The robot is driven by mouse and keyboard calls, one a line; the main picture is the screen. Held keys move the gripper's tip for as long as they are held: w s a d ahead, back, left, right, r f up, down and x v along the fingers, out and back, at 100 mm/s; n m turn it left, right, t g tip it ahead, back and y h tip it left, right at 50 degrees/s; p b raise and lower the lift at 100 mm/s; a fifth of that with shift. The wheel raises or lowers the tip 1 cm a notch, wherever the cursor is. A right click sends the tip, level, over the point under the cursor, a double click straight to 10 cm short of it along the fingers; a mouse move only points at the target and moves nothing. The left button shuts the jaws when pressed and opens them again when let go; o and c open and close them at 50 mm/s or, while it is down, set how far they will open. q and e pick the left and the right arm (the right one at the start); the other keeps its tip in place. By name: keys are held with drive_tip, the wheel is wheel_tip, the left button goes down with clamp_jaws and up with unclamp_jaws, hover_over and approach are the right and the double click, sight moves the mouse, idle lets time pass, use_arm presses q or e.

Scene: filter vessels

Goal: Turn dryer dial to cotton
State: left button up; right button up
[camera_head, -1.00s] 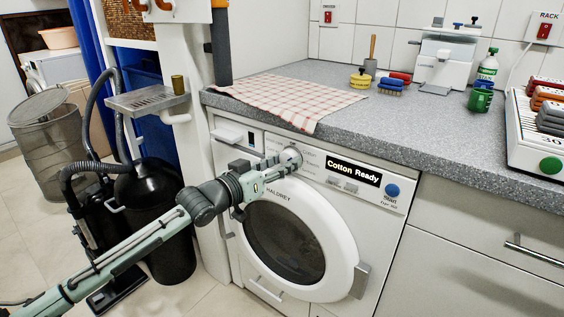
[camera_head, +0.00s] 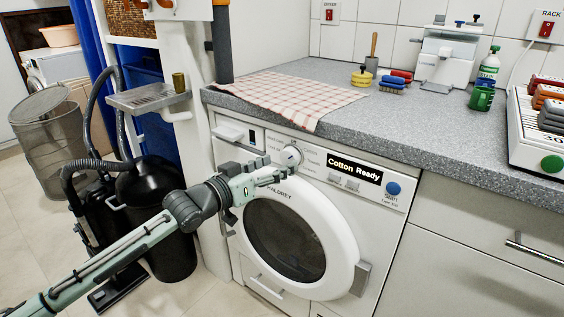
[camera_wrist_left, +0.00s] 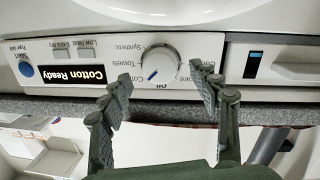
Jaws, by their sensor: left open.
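The dryer dial (camera_head: 291,156) is a round white knob on the dryer's (camera_head: 398,170) control panel. In the left wrist view, which is upside down, the dial (camera_wrist_left: 160,65) has a blue mark pointing down and left, toward the partly hidden "Cott…" label. The display (camera_head: 354,170) reads "Cotton Ready". My right gripper is out of view.
The dryer's round door (camera_head: 340,235) is shut below the panel. A blue start button (camera_head: 393,188) is right of the display. A grey counter (camera_head: 420,125) with a checked cloth (camera_head: 290,98) overhangs the panel. A black vacuum cleaner (camera_head: 165,225) stands left of the dryer.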

use_arm(q)
drive_tip(key=v, duration=0.9)
drive_tip(key=shift+s+a, duration=0.1)
drive_tip(key=shift+s, duration=0.05)
drive_tip(key=s+a+f+n+g+y, duration=0.1)
drive_tip(key=s+a+f+y, duration=0.15)
drive_tip(key=f, duration=0.45)
drive_tip(key=s+a+f+n+g+y, duration=0.1)
drive_tip(key=s+a+f+y, duration=0.15)
drive_tip(key=f, duration=0.45)
drive_tip(key=s+a+f+g+y, duration=0.1)
drive_tip(key=s+a+f+y, duration=0.15)
drive_tip(key=f, duration=0.45)
drive_tip(key=s+a+f+g+y, duration=0.1)
drive_tip(key=s+a+f+g, duration=0.1)
drive_tip(key=s+f, duration=0.3)
drive_tip(key=s+a+f+n+g+y, duration=0.1)
drive_tip(key=s+a+f+g+y, duration=0.1)
drive_tip(key=s+a+f, duration=0.3)
drive_tip(key=s+a+f+n+g+y, duration=0.1)
drive_tip(key=s+a+f, duration=0.3)
drive_tip(key=s, duration=0.8)
drive_tip(key=shift+f+g+y+p, duration=0.4)
drive_tip(key=shift+f+g+y, duration=0.25)
drive_tip(key=shift+g, duration=0.25)
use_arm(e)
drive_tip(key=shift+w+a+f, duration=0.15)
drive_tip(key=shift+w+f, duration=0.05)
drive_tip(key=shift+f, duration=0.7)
